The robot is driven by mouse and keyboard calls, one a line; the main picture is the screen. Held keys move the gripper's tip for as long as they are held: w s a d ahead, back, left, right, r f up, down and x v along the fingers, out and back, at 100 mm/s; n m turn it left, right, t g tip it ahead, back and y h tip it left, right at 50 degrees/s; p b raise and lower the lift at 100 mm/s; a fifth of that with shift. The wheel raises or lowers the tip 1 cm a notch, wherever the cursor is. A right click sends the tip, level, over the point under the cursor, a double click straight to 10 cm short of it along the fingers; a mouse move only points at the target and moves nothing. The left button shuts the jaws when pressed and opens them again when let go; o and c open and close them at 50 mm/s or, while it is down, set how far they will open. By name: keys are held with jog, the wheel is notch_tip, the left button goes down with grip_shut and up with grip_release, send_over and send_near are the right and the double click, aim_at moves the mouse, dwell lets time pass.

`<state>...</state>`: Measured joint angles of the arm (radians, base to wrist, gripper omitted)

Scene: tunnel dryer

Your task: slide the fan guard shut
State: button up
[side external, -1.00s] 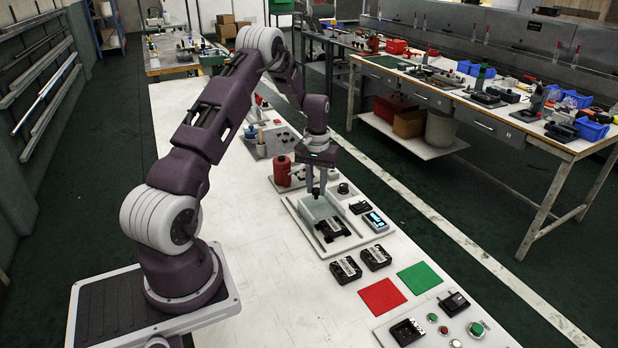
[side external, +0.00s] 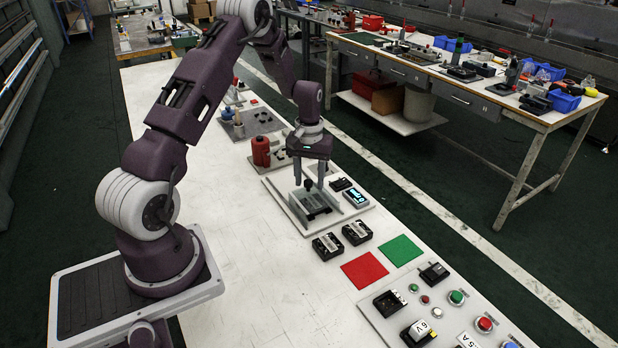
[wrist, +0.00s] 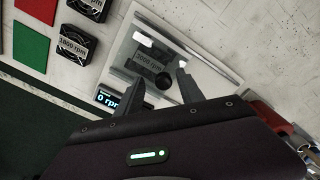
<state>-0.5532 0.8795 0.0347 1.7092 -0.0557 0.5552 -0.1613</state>
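The fan guard (side external: 326,203) is a clear, pale cover with a dark round knob (side external: 308,184) on a grey base plate (side external: 354,215). It now lies over the black fan (side external: 314,206). In the wrist view the "2000 rpm" fan label (wrist: 148,60) shows dimly through the guard, and the knob (wrist: 163,81) is near the fingertips. My gripper (side external: 309,186) points down at the knob with its two fingers apart, one on each side. The wrist view also shows my gripper (wrist: 161,76) open, with a gap between knob and fingers.
A small display (side external: 356,198) beside the guard reads 0 rpm in the wrist view. Two loose fans (side external: 327,246) (side external: 356,232), a red mat (side external: 364,270) and a green mat (side external: 399,250) lie nearer. A red bottle (side external: 261,151) stands behind. The white table's left side is clear.

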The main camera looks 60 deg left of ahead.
notch_tip(320, 180, up, 7)
jog(key=shift+r, duration=0.1)
dwell(0.3)
notch_tip(320, 180, up, 6)
jog(key=m, duration=0.1)
send_over(316, 201)
jog(key=s+d+r+m+t, duration=0.25)
jog(key=s+d+r, duration=0.25)
jog(key=d+r, duration=0.45)
jog(key=s+d+r+m+t, duration=0.1)
jog(key=s+d+r+m, duration=0.1)
jog(key=s+d, duration=0.3)
jog(key=s+d+r+m+t, duration=0.2)
jog(key=s+d, duration=0.3)
jog(key=s, duration=0.8)
jog(key=shift+s+d+r+m, duration=0.2)
jog(key=shift+r+m, duration=0.15)
jog(key=shift+m, duration=0.4)
